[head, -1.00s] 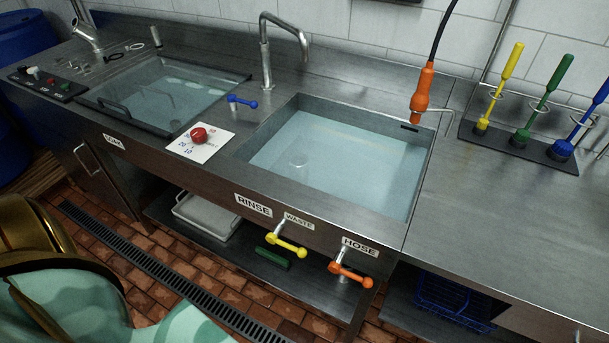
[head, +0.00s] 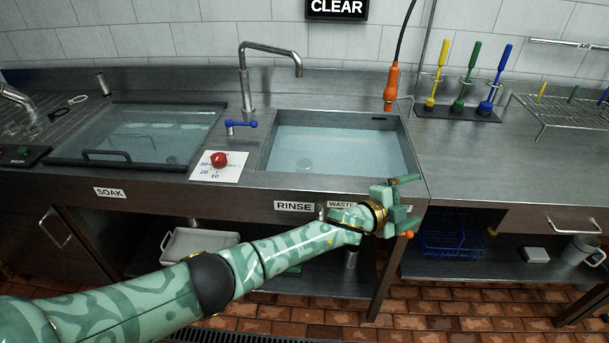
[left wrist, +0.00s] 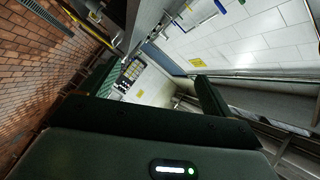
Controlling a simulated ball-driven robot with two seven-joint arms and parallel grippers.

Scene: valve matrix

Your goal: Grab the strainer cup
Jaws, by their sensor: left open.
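A pale cup with a side handle (head: 578,250) stands on the lower shelf at the far right of the head view. I cannot tell whether it is the strainer cup, as no strainer mesh shows. A small round fitting (head: 303,163) shows under the water in the rinse basin. My left gripper (head: 408,203) is open and empty in front of the basin's right front corner, well left of the cup. In the left wrist view its two fingers stand apart (left wrist: 155,82) with nothing between them. My right gripper is not in view.
The rinse basin (head: 340,197) holds water, and the soak basin has a glass lid (head: 145,135). A blue wire basket (head: 450,240) and a small white block (head: 536,254) share the right lower shelf. Brushes (head: 462,90) stand behind. The right worktop (head: 500,160) is mostly clear.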

